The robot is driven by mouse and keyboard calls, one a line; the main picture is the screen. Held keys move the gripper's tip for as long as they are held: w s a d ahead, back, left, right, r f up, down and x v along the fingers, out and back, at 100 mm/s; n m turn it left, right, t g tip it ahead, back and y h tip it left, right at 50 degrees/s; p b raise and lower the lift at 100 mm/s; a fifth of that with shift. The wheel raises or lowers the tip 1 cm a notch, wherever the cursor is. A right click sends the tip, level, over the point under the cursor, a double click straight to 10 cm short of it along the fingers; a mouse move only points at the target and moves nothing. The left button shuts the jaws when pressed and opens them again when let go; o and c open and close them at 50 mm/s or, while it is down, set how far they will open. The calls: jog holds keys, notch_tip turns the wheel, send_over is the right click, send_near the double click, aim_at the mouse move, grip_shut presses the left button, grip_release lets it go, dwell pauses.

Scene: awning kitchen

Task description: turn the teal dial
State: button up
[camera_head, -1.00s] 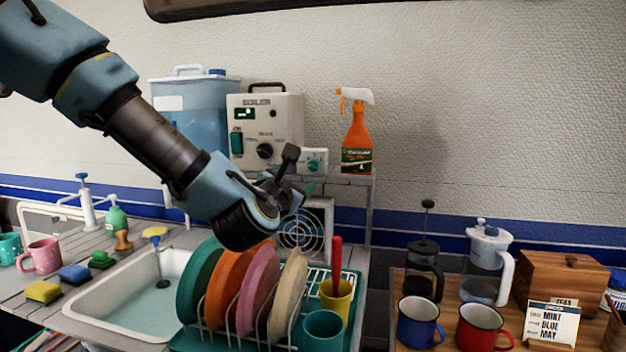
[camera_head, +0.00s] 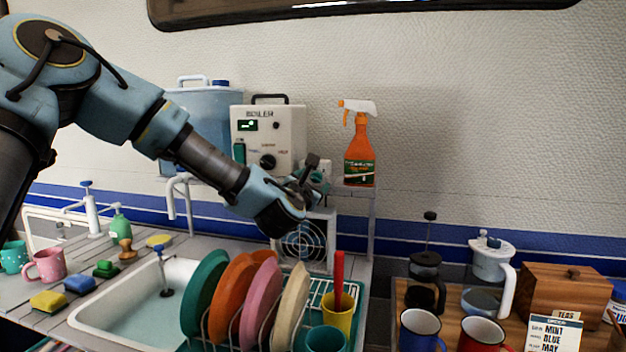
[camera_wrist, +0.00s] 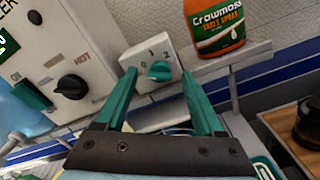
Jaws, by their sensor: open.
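The teal dial (camera_wrist: 159,70) sits on a small white box (camera_wrist: 146,55) marked 0, 1 and 2 in the wrist view. In the head view the dial (camera_head: 317,176) shows just beyond my gripper, partly hidden by it. My gripper (camera_wrist: 158,80) is open, with its teal fingers to the left and right of the dial in the wrist view. Nothing is between the fingers but the view of the dial and box. I cannot tell whether the fingertips reach the dial's depth. In the head view my gripper (camera_head: 308,180) is in front of the box.
The boiler (camera_head: 268,135) with a black knob (camera_wrist: 72,87) stands left of the dial. An orange spray bottle (camera_head: 360,150) stands close on the right, on the shelf. A rack of plates (camera_head: 240,300) and a fan grille (camera_head: 303,242) are below.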

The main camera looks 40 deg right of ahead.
grip_shut()
dwell(0.5)
